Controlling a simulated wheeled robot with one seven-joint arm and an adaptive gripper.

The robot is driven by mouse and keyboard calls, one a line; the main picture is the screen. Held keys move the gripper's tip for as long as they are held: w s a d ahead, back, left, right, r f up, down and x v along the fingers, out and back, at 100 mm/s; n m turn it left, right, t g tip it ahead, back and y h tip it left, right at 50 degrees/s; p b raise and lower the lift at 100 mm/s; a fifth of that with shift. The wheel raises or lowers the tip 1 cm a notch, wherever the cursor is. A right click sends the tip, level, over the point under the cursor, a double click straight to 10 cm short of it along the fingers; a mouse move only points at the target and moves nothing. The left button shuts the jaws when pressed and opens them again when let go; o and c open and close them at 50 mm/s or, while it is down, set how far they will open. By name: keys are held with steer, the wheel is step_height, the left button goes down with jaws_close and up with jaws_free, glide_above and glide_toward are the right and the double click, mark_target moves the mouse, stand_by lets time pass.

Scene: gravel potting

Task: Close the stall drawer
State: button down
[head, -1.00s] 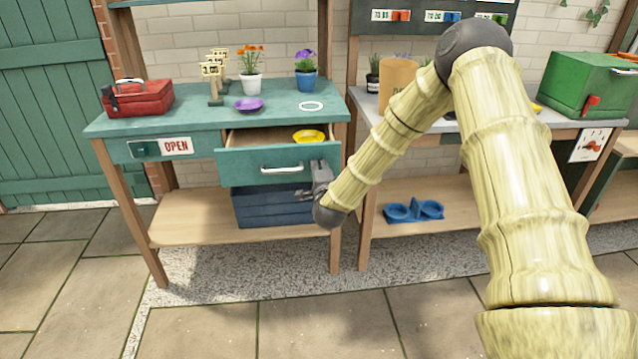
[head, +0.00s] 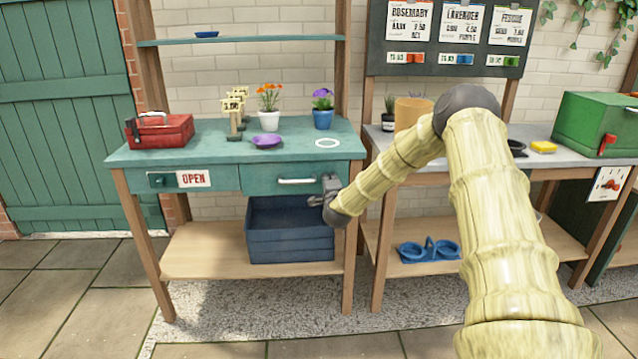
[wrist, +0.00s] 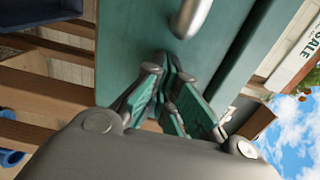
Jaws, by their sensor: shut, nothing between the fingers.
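The stall drawer (head: 285,179) is the green front with a pale bar handle on the right side of the stall. Its front sits level with the stall's frame, and no opening shows above it. My gripper (head: 328,190) is at the right end of the drawer front, right of the handle. In the wrist view my gripper (wrist: 172,85) is shut and empty, its fingertips at the green drawer front (wrist: 135,50), touching or nearly so. The metal handle (wrist: 190,18) shows just beyond the fingertips. The drawer's inside is hidden.
On the stall top (head: 200,150) stand a red toolbox (head: 160,132), a purple saucer (head: 267,142), two flowerpots and a white ring (head: 327,143). A blue crate (head: 290,235) is on the shelf below the drawer. A grey-topped table (head: 545,160) stands to the right.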

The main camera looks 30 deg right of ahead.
steer(key=shift+w+d+r, duration=0.15)
steer(key=shift+r, duration=0.25)
steer(key=v, duration=1.4)
steer(key=s+a+f+n+g+y, duration=0.1)
steer(key=s+a+f+n+y, duration=0.3)
steer(key=a+f, duration=0.7)
steer(key=s+a+f+n+g+y, duration=0.35)
steer(key=s+a+f+n, duration=0.35)
steer(key=s+a+f, duration=0.35)
steer(key=s+a+f+n+g+y, duration=0.2)
steer(key=s+a+f+n+g, duration=0.5)
steer(key=s+f, duration=0.5)
steer(key=s+a+f+n+g+p, duration=0.1)
steer(key=s+a+n+g, duration=0.15)
steer(key=s, duration=0.95)
steer(key=s+a+f+n+g+p, duration=0.1)
steer(key=s+a+n+g, duration=0.15)
steer(key=s, duration=1.05)
step_height(320, 180, up, 15)
steer(key=p, duration=1.5)
steer(key=shift+a+t, duration=0.25)
steer(key=shift+t, duration=0.2)
